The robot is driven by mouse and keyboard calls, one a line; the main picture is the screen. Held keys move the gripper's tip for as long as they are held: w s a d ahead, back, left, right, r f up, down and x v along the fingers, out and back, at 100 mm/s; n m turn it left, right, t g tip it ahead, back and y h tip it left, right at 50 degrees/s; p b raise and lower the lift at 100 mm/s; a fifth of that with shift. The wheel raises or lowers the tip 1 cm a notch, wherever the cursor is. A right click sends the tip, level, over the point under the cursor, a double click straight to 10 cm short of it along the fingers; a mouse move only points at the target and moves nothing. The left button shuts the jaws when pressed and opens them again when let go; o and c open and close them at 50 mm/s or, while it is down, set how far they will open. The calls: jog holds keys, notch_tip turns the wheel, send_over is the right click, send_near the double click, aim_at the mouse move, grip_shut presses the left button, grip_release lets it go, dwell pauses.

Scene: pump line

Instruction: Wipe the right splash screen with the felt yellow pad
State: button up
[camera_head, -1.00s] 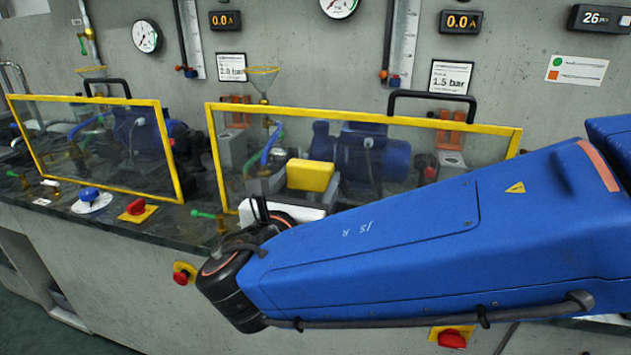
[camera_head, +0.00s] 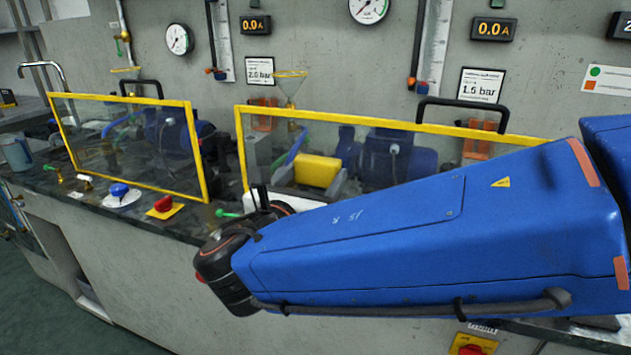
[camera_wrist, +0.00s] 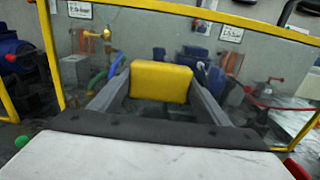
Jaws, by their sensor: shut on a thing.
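The right splash screen (camera_head: 400,123) is a clear panel in a yellow frame with a black handle on top. It stands upright on the bench, its lower right hidden by my arm. The felt yellow pad (camera_head: 318,170) is in front of its left part, below the top bar. In the wrist view, my gripper (camera_wrist: 160,88) is shut on the pad (camera_wrist: 161,80), one grey finger at each side. The screen's frame (camera_wrist: 47,50) surrounds the pad there. I cannot tell whether the pad touches the panel.
A second yellow-framed screen (camera_head: 123,98) stands to the left. Blue pumps (camera_head: 398,160) sit behind the panels. A blue knob (camera_head: 119,190), a red knob (camera_head: 164,203) and green-handled valves line the bench's front edge. Gauges and displays hang on the wall.

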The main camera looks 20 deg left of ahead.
aim_at(333, 171)
jog(key=shift+r, duration=0.7)
jog(key=shift+s+d, duration=0.2)
jog(key=shift+d, duration=2.6)
jog(key=shift+s+d, duration=0.2)
jog(key=shift+d, duration=2.55)
jog(key=shift+a, duration=0.1)
jog(key=shift+w+a, duration=0.2)
jog(key=shift+a, duration=3.45)
jog(key=shift+w+a, duration=0.15)
jog(key=shift+a, duration=0.75)
jog(key=shift+w+a, duration=0.1)
jog(key=shift+a, duration=0.8)
jog(key=shift+s+a, duration=0.2)
jog(key=shift+s, duration=2.75)
